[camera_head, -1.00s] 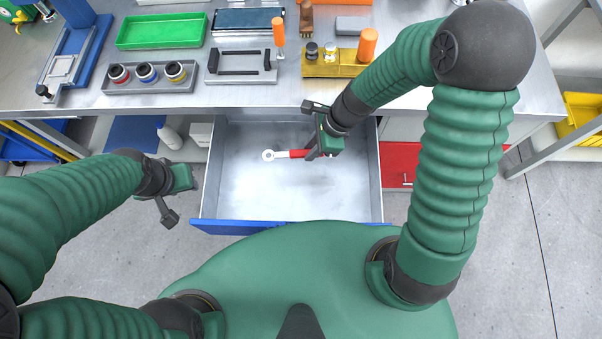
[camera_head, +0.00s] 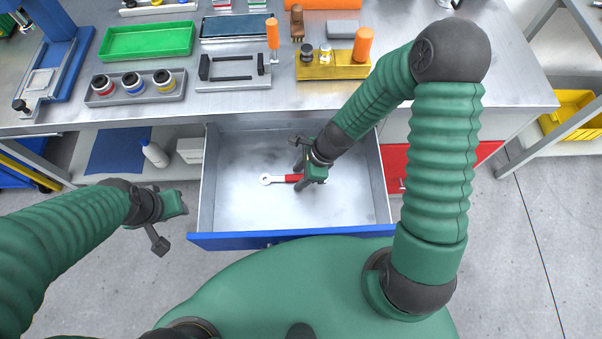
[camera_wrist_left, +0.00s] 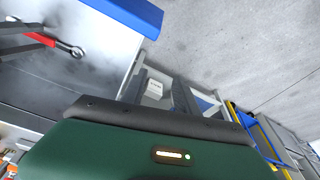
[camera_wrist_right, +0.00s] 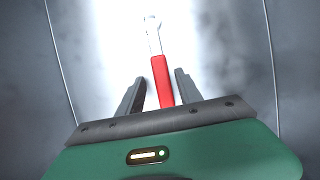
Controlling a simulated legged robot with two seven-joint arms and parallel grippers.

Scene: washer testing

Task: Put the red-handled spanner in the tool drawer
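The red-handled spanner (camera_head: 292,178) lies on the floor of the open tool drawer (camera_head: 235,215), its silver ring end pointing left in the head view. My right gripper (camera_head: 299,176) is down inside the drawer over the handle end. In the right wrist view its two fingers (camera_wrist_right: 158,90) stand apart on either side of the red handle (camera_wrist_right: 161,82), with gaps showing on both sides. My left gripper (camera_head: 168,228) hangs empty left of the drawer, and its fingers look spread in the left wrist view. The spanner also shows in the left wrist view (camera_wrist_left: 38,38).
The workbench above the drawer holds a green tray (camera_head: 148,41), a rack of colored-ring pots (camera_head: 134,88) and a yellow block with an orange-handled tool (camera_head: 335,66). A white bottle (camera_head: 155,154) stands on the shelf left of the drawer. The drawer's front floor is clear.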

